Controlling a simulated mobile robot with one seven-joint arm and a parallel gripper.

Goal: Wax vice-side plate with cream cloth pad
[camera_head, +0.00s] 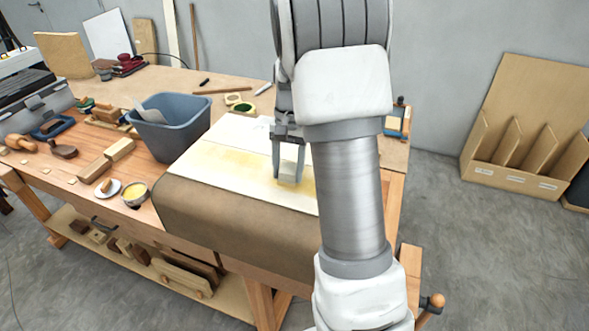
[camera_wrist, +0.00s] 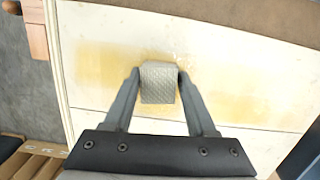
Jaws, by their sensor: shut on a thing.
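My gripper (camera_head: 289,172) is shut on the cream cloth pad (camera_wrist: 158,84), a small textured grey-cream block between the fingertips in the wrist view. The pad is at a pale plate (camera_head: 225,163) on the bench; whether it presses on the surface I cannot tell. Yellowish wax smears run along this plate on both sides of the pad, and they also show in the wrist view (camera_wrist: 235,85). A thin seam divides the pale surface. My arm hides the plate's right end in the head view. A round tin of yellow wax (camera_head: 135,191) stands at the bench's front left.
A brown cover (camera_head: 230,215) lies under the plates and hangs over the front edge. A blue-grey bin (camera_head: 172,130) stands left of them. A white saucer (camera_head: 108,188), wooden blocks (camera_head: 119,150) and tools crowd the left. A vice handle (camera_head: 432,302) sticks out front right.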

